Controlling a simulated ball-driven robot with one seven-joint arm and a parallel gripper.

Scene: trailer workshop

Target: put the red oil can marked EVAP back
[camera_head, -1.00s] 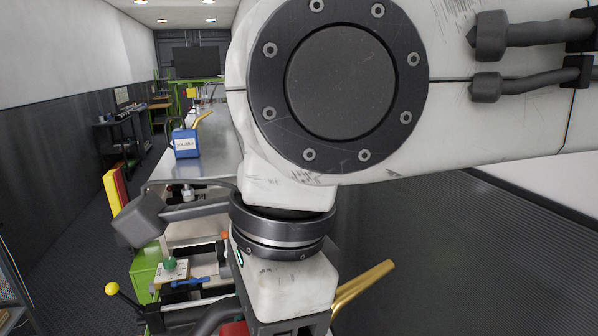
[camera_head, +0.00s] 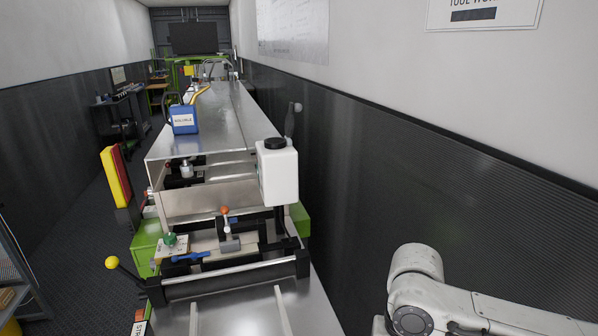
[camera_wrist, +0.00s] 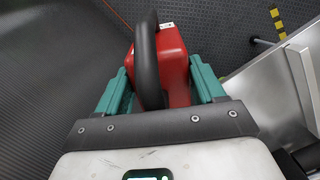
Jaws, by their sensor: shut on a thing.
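The red oil can (camera_wrist: 174,66) shows in the wrist view, with a black arched handle (camera_wrist: 148,60). My gripper (camera_wrist: 160,88) is shut on it, with one green finger on each side. Its EVAP marking cannot be read; only a small white patch shows near its top. The can and my gripper are out of the head view, where only a white part of my arm (camera_head: 418,285) shows at the lower right.
A blue can marked SOLUBLE (camera_head: 184,118) stands on the long metal bench (camera_head: 228,120). Nearer are a white bottle with a black cap (camera_head: 277,172), a machine with a yellow knob (camera_head: 112,262) and a green knob. A ribbed dark wall panel (camera_head: 400,160) runs along the right.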

